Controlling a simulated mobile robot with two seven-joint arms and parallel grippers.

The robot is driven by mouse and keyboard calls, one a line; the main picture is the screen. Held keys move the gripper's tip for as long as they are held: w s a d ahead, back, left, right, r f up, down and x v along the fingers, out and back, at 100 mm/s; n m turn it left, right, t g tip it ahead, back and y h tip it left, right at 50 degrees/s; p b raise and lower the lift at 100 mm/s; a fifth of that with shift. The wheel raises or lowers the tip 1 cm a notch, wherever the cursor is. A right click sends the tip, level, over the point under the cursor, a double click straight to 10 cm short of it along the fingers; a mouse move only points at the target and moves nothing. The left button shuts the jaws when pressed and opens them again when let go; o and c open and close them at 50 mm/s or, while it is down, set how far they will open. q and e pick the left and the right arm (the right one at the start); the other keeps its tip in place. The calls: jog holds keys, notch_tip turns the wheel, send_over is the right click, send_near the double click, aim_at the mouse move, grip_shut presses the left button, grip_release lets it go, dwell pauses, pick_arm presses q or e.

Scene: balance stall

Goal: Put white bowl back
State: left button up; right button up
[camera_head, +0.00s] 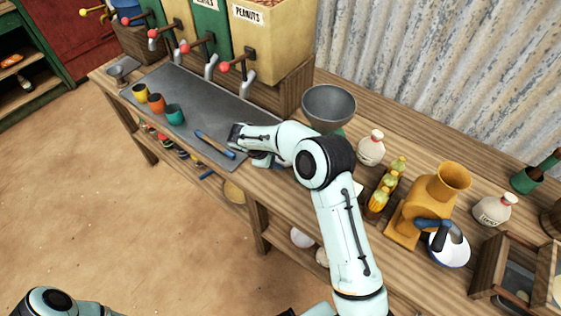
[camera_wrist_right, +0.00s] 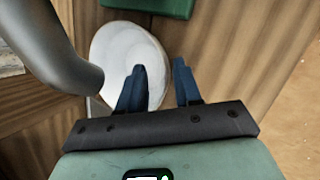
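The white bowl (camera_wrist_right: 113,52) shows in the right wrist view, just beyond my right gripper (camera_wrist_right: 160,68). One blue finger overlaps the bowl's inside and the other lies past its rim. The fingers stand apart with a gap between them, and I see no firm contact. In the head view my right gripper (camera_head: 262,160) is low over the counter beside the metal tray, and its fingers are mostly hidden by my arm. I cannot make out the bowl there. My left gripper is outside the view; only part of the left arm shows at the bottom left.
A large grey bowl (camera_head: 329,104) stands behind my right wrist. Yellow, orange and teal cups (camera_head: 175,114) and a blue-handled tool (camera_head: 215,145) are on the metal tray (camera_head: 190,89). Bottles (camera_head: 381,197), a white jar (camera_head: 371,148) and a yellow grinder (camera_head: 425,207) crowd the counter right of my arm.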

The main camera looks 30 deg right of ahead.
jog(key=v, duration=1)
jog(key=shift+a, duration=0.1)
